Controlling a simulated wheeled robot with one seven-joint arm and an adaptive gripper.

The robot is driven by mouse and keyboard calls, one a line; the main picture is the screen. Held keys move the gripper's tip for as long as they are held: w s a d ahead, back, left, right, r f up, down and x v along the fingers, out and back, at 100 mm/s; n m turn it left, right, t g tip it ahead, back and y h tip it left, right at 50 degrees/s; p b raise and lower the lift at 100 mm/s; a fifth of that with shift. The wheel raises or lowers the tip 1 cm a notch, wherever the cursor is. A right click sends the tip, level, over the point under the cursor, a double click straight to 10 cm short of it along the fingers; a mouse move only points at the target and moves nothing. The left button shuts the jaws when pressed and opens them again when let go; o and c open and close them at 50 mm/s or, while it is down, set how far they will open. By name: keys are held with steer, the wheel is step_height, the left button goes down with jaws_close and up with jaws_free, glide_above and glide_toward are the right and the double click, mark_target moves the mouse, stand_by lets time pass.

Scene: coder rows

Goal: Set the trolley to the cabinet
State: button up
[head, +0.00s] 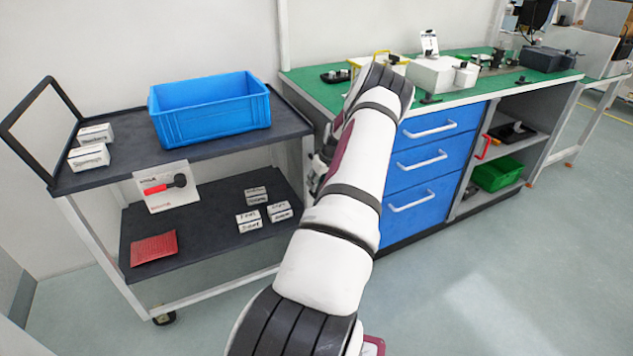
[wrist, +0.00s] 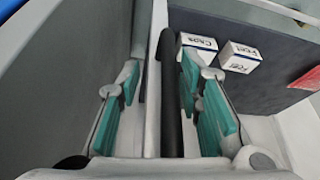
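The trolley (head: 215,158) stands at the left, with two dark shelves, a pale frame and a black upright handle at its left end. The cabinet (head: 420,165) with blue drawers is to its right, under a green worktop. My gripper (wrist: 160,82) is at the trolley's right end; in the head view my arm mostly hides it. In the wrist view its teal-padded fingers are apart, with a dark bar (wrist: 171,100) between them. The bar lies closer to the right pads, with a gap to the left ones. Whether the right pads touch it I cannot tell.
A blue crate (head: 210,108) and small white boxes (head: 90,155) stand on the top shelf. More boxes (head: 262,212), a red card (head: 154,248) and a white card (head: 167,187) are on or above the lower shelf. The floor (head: 480,290) in front is clear.

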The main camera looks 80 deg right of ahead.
steer(key=shift+w, duration=0.1)
steer(key=shift+a+r, duration=0.1)
steer(key=shift+r, duration=0.2)
steer(key=v, duration=1.1)
steer(key=shift+s+r, duration=0.15)
steer(key=shift+s, duration=0.05)
